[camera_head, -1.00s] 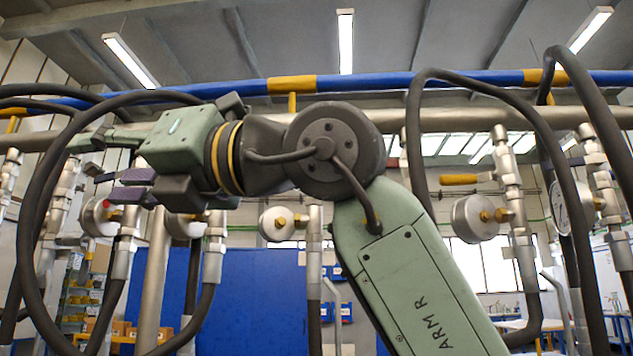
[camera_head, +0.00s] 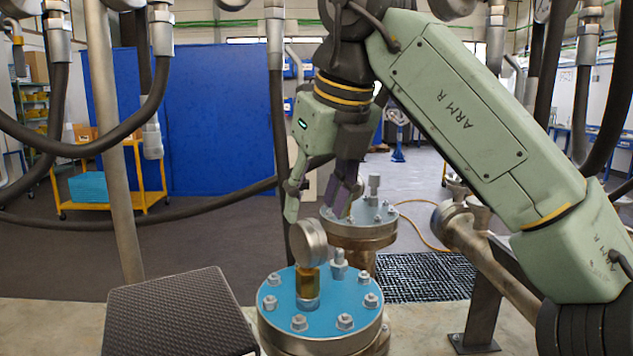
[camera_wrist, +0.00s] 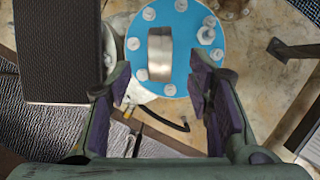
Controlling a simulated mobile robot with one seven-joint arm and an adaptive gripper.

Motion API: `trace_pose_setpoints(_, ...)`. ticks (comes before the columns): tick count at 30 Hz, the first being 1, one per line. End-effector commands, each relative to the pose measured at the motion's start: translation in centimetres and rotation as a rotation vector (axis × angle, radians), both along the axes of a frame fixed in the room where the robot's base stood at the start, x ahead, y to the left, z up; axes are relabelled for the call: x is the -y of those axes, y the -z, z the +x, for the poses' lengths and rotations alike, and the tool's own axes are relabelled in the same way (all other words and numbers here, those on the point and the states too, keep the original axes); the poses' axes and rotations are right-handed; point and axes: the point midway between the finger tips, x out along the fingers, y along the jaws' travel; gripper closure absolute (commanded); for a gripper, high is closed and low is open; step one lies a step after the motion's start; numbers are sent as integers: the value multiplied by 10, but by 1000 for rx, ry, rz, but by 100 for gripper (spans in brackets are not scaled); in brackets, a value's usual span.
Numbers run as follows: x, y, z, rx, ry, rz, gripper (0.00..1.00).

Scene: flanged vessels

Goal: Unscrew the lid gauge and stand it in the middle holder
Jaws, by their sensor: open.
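The lid gauge (camera_head: 308,243) is a round steel dial with its back or rim toward me, upright on a brass fitting (camera_head: 308,281) on the blue bolted lid (camera_head: 325,312) of the front vessel. The wrist view shows the gauge (camera_wrist: 160,54) from above, between the lines of the two fingers and just beyond their tips. My gripper (camera_head: 320,200) points down with purple pads, above the gauge and apart from it. In the wrist view my gripper (camera_wrist: 161,82) is open and empty. I cannot make out the middle holder in either view.
A black textured block (camera_head: 182,312) stands left of the front vessel. A second flanged vessel (camera_head: 362,228) stands behind it, and a thick pipe (camera_head: 490,250) to the right. Hoses hang at the left and top. A yellow cart (camera_head: 140,180) is far behind.

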Motion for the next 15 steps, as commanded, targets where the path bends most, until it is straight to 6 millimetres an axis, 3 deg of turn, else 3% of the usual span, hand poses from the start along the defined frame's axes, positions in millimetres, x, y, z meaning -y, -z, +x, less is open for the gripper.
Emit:
trace_pose_setpoints(9, -12, 52, 19, 0, -4, 2, 53)
trace_pose_setpoints(15, -15, 71, 26, 1, -2, 3, 53)
